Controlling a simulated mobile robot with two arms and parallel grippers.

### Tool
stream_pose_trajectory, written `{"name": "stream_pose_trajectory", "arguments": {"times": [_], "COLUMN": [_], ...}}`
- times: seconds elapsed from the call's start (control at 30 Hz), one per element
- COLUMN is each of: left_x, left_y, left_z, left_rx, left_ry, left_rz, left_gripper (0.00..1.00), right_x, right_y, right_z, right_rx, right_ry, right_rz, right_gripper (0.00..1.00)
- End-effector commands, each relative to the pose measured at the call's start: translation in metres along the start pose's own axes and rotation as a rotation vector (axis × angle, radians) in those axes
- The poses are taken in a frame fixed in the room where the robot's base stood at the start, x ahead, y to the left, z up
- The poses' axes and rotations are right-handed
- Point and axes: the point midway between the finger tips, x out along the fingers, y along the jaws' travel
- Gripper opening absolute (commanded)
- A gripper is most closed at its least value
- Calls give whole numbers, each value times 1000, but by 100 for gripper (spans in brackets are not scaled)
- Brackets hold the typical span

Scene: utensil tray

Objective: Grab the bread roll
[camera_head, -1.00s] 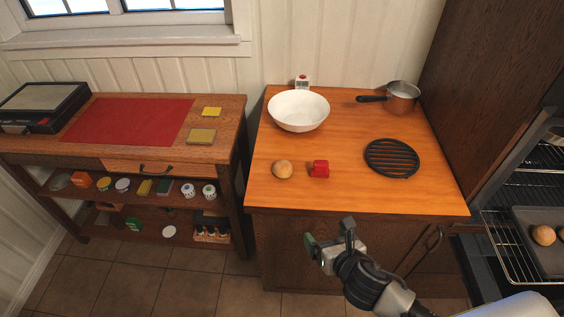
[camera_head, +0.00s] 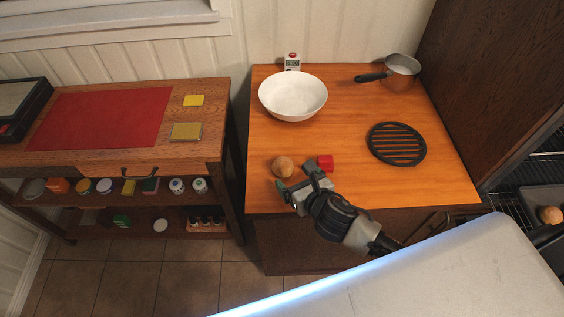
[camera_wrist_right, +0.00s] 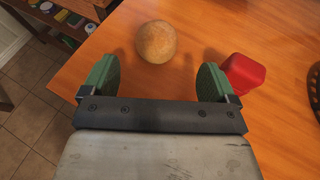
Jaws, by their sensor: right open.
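The bread roll (camera_head: 283,167) is round and tan and sits on the orange wooden countertop near its front left. My right gripper (camera_head: 296,179) is over the counter's front edge, just in front of the roll. In the right wrist view the roll (camera_wrist_right: 156,42) lies ahead of the open jaws (camera_wrist_right: 154,82), between the lines of the two green fingertips and apart from them. The jaws are empty. My left gripper is not in view.
A red object (camera_head: 325,162) sits right of the roll, close to the right finger in the wrist view. A white bowl (camera_head: 293,97), a timer (camera_head: 292,62), a saucepan (camera_head: 401,72) and a black trivet (camera_head: 397,144) stand farther off. The counter's middle is clear.

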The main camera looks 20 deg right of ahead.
Motion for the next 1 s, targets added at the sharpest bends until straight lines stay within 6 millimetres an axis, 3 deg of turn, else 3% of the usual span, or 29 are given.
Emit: {"name": "stream_pose_trajectory", "arguments": {"times": [0.17, 0.6, 0.87, 1.0], "left_x": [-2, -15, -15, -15], "left_y": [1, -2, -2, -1], "left_z": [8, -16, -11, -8], "left_rx": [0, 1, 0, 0], "left_ry": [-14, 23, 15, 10], "left_rz": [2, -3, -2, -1], "left_gripper": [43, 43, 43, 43], "right_x": [13, 61, 64, 64], "right_y": [0, 4, 4, 4], "right_z": [2, 7, 6, 6], "right_rx": [3, 3, 1, 1], "right_ry": [-1, 0, 1, 1], "right_rz": [1, 1, 1, 1], "right_gripper": [89, 89, 89, 72]}}
